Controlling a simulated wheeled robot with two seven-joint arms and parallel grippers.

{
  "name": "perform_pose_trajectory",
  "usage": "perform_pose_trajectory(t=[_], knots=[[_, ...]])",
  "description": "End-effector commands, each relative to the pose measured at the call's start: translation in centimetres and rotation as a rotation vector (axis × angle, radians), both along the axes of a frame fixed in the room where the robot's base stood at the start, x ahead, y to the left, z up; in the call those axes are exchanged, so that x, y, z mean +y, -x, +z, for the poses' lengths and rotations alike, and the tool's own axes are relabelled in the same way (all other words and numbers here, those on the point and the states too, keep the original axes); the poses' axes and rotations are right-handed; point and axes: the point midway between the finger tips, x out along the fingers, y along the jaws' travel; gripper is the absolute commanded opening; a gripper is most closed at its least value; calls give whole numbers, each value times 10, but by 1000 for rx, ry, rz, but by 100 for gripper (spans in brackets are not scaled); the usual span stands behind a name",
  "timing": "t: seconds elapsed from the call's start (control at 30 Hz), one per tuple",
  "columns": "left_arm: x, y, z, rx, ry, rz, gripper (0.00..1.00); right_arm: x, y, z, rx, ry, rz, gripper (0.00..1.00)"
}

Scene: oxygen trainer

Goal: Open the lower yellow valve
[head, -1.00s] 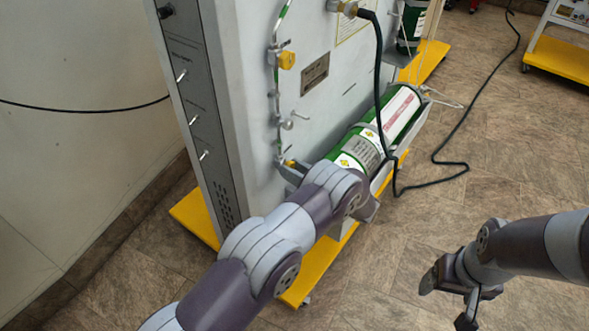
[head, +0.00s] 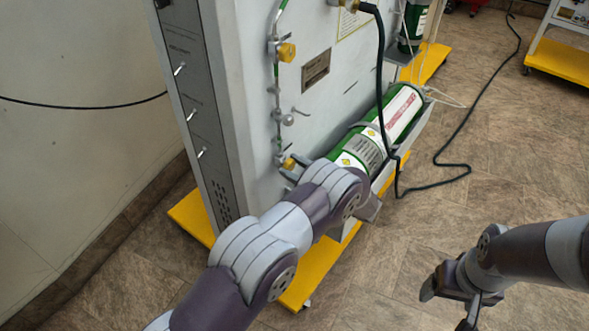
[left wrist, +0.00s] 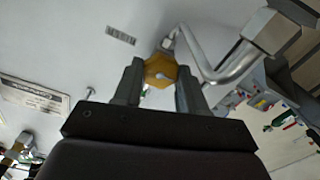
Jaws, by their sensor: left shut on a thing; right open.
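The lower yellow valve (head: 289,163) sits at the bottom of the thin pipe on the grey cabinet's side panel. In the left wrist view the yellow valve (left wrist: 158,66) is between the two dark fingers of my left gripper (left wrist: 157,88), which is shut on it. A bent metal pipe leads off to the right of it there. In the head view my left arm reaches up to the valve, and its links hide most of the gripper. My right gripper (head: 450,305) is open and empty above the floor at the lower right.
An upper yellow valve (head: 286,52) is higher on the same pipe. A green-and-white cylinder (head: 402,112) lies on the yellow base beside my left arm. A black hose (head: 381,90) hangs down in front of the panel. The tiled floor (head: 510,165) right of the base is mostly clear.

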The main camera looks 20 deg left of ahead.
Motion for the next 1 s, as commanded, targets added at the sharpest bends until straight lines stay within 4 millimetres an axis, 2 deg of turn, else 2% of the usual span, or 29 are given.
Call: perform_pose_trajectory(t=[0.53,0.57,0.63,0.9,1.0], knots=[[0,0,0,-29,11,0,11,0,0,-2,0,0,0,79],[0,0,0,-29,11,0,44,0,0,-2,0,0,0,79],[0,0,0,-29,11,0,67,0,0,-2,0,0,0,79],[0,0,0,-29,11,0,67,0,0,-2,0,0,0,79],[-8,2,0,-29,11,-2,67,0,0,-1,0,0,0,79]])
